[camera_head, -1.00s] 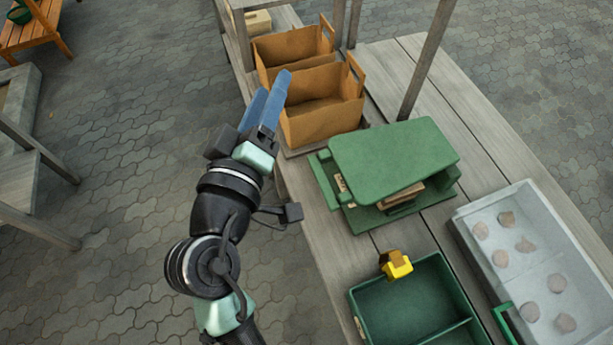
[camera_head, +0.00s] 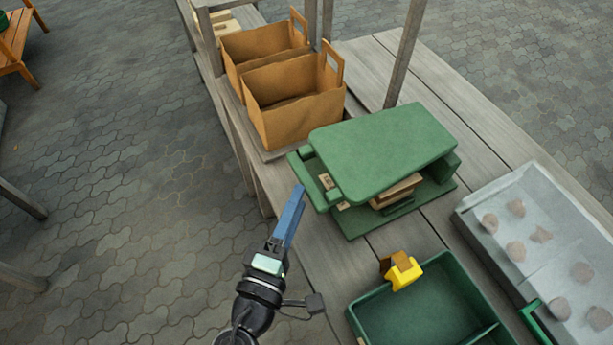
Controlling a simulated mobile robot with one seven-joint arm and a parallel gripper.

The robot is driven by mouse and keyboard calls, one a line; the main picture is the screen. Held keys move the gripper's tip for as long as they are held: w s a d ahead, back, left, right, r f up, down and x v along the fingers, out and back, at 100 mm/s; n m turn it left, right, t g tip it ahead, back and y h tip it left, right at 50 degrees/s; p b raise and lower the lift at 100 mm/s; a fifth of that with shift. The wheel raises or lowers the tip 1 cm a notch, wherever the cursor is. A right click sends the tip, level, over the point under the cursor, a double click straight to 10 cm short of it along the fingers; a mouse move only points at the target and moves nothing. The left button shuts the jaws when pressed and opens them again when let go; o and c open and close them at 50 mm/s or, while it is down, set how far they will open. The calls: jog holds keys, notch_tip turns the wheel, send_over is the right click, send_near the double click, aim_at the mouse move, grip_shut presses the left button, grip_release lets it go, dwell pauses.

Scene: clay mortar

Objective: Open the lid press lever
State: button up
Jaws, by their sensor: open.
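The green press (camera_head: 385,150) stands on the wooden table with its broad lid on top. Light wooden blocks (camera_head: 398,192) show in the gap under the lid. A small pale labelled piece (camera_head: 326,181) is at its left side; I cannot tell which part is the lever. My gripper (camera_head: 297,197) has blue fingers and is at the table's left edge, left of and in front of the press, apart from it. The fingers overlap in this view, and I see nothing between them.
Two brown open boxes (camera_head: 295,105) with handles stand behind the press. A green divided bin (camera_head: 415,305) with a yellow object (camera_head: 403,272) at its rim is in front. A grey tray (camera_head: 500,195) with several round lumps lies right. Wooden posts (camera_head: 404,55) rise behind the press.

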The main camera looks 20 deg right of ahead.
aim_at(307, 178)
jog(key=x, duration=0.5)
jog(key=shift+w+d, duration=0.25)
grip_shut()
dwell(1.2)
